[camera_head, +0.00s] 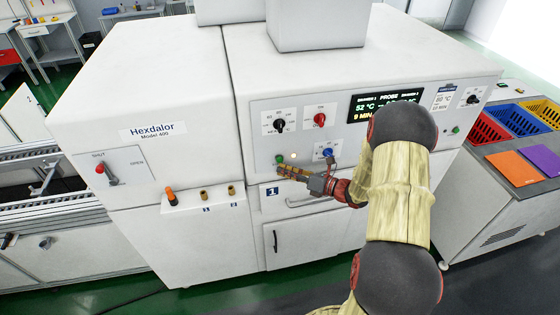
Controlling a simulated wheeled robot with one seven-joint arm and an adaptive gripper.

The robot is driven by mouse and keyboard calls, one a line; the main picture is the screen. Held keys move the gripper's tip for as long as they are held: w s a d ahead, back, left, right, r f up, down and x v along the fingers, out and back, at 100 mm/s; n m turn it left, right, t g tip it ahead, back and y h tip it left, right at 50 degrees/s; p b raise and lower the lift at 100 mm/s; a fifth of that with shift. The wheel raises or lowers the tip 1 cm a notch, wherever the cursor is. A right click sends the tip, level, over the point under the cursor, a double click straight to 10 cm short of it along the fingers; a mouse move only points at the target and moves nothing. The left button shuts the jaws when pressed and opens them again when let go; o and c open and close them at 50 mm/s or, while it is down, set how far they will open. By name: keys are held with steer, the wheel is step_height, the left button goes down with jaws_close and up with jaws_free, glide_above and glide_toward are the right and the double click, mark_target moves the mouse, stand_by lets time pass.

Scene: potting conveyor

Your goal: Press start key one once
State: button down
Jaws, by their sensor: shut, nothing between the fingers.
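A white machine marked "Hexdalor Model 400" (158,130) stands in front of me. A small green key (279,159) is on the lower left of its grey control panel (262,109); I cannot read its lettering. A second green key (456,130) is at the panel's right end. My gripper (281,168) is shut and empty. Its tips are at the lower edge of the left green key; I cannot tell whether they touch it. My arm hides part of the panel's lower right.
Black (280,125), red (320,119) and blue (327,152) knobs sit close around the gripper. A lit display (376,107) is to the right. A handle (307,202) is below. A counter with coloured baskets (519,119) stands at the right.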

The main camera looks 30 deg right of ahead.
steer(key=shift+s, duration=0.15)
steer(key=shift+s+a+p, duration=0.2)
steer(key=shift+s+a, duration=0.05)
steer(key=shift+s, duration=0.5)
steer(key=shift+s+a+p, duration=0.2)
steer(key=shift+s+p, duration=0.05)
steer(key=shift+s, duration=0.5)
steer(key=shift+s+a+p, duration=0.2)
steer(key=shift+s+a, duration=0.05)
steer(key=shift+s, duration=0.5)
